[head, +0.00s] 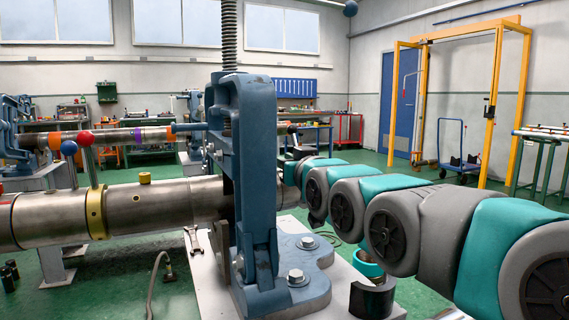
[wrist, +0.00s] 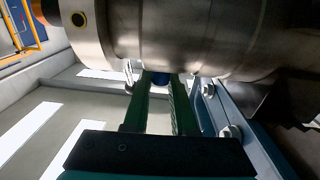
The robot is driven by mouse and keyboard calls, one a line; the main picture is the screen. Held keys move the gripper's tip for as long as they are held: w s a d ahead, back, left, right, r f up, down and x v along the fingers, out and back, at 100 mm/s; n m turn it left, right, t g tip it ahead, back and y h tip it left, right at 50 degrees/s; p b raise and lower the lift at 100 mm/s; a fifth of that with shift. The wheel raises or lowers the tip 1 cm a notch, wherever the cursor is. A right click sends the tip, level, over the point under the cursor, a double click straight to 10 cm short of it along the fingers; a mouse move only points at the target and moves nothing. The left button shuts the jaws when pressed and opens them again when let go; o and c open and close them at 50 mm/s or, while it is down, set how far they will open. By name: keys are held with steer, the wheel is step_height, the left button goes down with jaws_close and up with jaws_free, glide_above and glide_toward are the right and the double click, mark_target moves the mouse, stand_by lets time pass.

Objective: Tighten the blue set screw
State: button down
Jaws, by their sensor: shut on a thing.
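A large steel pipe (head: 165,205) runs across the head view through the blue vise (head: 256,150); the pipe (wrist: 200,35) also fills the top of the wrist view. In the wrist view my gripper (wrist: 160,80) has its two green fingers pointing at the pipe. A small dark-blue rounded head, seemingly the blue set screw (wrist: 161,77), sits between the fingertips, close against the pipe. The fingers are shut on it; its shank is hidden. In the head view my arm reaches in from the right, and my gripper is hidden behind the vise.
A wrench (head: 195,240) lies beside the vise base. Bolts (wrist: 230,131) on a blue-grey part stand close right of my fingers.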

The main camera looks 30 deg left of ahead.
steer(key=shift+a+f+h, duration=0.1)
steer(key=shift+f+h, duration=0.2)
steer(key=shift+f, duration=0.3)
steer(key=c, duration=1)
jaws_free()
steer(key=shift+w, duration=0.1)
steer(key=shift+r, duration=0.2)
steer(key=shift+s+d, duration=0.4)
steer(key=shift+d, duration=0.1)
steer(key=v, duration=0.6)
steer(key=shift+s+d+b, duration=0.25)
steer(key=shift+b, duration=0.1)
